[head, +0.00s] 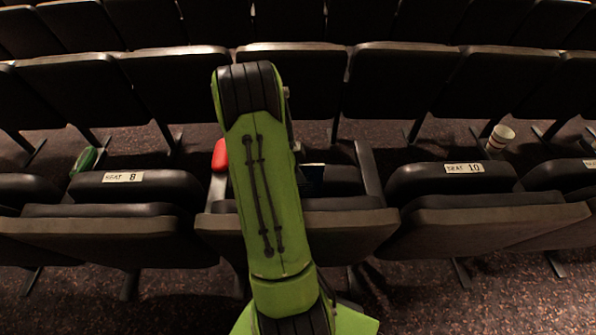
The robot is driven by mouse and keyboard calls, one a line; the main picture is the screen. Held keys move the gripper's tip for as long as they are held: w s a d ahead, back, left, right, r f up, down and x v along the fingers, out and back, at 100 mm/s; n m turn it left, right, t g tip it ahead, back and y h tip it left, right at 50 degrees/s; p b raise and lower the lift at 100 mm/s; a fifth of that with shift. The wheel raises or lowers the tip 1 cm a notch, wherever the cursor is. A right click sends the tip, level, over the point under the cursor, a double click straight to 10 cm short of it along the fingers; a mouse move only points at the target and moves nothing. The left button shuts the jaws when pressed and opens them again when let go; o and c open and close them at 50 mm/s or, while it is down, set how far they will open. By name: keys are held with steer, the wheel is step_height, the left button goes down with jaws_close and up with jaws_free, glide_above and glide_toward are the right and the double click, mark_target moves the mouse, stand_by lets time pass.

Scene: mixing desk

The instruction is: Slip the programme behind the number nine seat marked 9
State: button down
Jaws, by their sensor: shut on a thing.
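The seat between those marked 8 and 10 (345,230) is largely covered by my green arm; its own number label is hidden. A dark blue flat thing with a pale upper edge (313,176), possibly the programme, shows just right of my arm over the dark cushion of that seat. I cannot tell whether it is held or touches the seat. My gripper and its fingers are hidden behind my arm, so its hold is not visible.
Seat 8 (130,185) stands left and seat 10 (450,180) right. A red object (219,155) sits at the armrest left of my arm. A green object (86,160) lies far left; a striped cup (500,137) stands right. Another seat row (400,85) runs behind.

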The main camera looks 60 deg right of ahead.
steer(key=shift+f, duration=1.7)
steer(key=c, duration=1.1)
jaws_free()
steer(key=shift+a, duration=0.1)
step_height(320, 180, up, 18)
steer(key=p, duration=1.1)
steer(key=shift+p, duration=0.3)
